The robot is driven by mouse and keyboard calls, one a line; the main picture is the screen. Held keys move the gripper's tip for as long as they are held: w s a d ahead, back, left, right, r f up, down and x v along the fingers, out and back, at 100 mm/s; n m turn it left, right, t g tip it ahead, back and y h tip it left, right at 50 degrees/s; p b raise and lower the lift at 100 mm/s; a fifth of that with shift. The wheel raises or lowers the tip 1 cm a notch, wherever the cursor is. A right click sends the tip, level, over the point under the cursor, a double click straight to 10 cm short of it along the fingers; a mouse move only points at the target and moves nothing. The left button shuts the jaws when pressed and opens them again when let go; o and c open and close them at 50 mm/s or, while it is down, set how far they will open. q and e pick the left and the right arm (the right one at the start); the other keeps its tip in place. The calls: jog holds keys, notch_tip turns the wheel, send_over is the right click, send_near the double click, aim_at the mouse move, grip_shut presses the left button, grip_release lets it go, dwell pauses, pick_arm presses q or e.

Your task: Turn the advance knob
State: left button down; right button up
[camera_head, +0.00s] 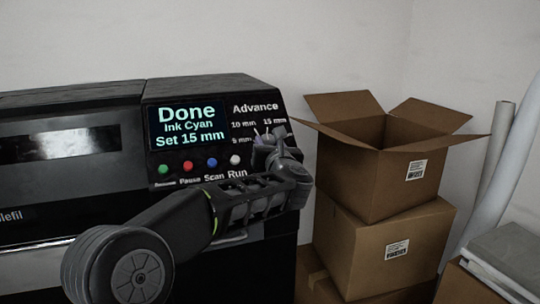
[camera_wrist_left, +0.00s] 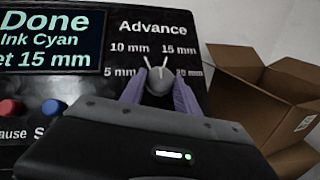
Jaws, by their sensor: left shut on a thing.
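The black printer's panel carries a dial labelled "Advance", with 10 mm, 15 mm and 5 mm marks and a partly covered mark at lower right. The grey advance knob (camera_wrist_left: 159,82) sits between these marks in the left wrist view. My left gripper (camera_head: 268,137) is at the dial, its two purplish fingers (camera_wrist_left: 158,90) on either side of the knob, shut on it. Thin white lines show at the knob's top; I cannot tell its exact setting. The screen (camera_head: 187,127) reads "Done, Ink Cyan, Set 15 mm". My right gripper is out of view.
A row of coloured buttons lies below the screen, including a red one (camera_head: 188,166) and a blue one (camera_head: 211,163). Stacked cardboard boxes (camera_head: 375,235) stand close to the printer's right, the top one open. White rolls (camera_head: 487,185) lean at far right.

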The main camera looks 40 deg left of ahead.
pick_arm(q)
jog(key=shift+s+a+m+t+h, duration=0.15)
jog(key=shift+m+t+h, duration=0.25)
jog(key=shift+m+h, duration=0.45)
jog(key=shift+m+t+h, duration=0.4)
jog(key=shift+m+h, duration=0.45)
jog(key=shift+m, duration=0.6)
jog(key=c, duration=0.9)
grip_release()
jog(key=shift+s, duration=0.1)
jog(key=b+v, duration=0.1)
jog(key=v, duration=0.6)
jog(key=shift+s+b, duration=0.25)
jog(key=shift+b, duration=0.1)
jog(key=shift+m, duration=0.4)
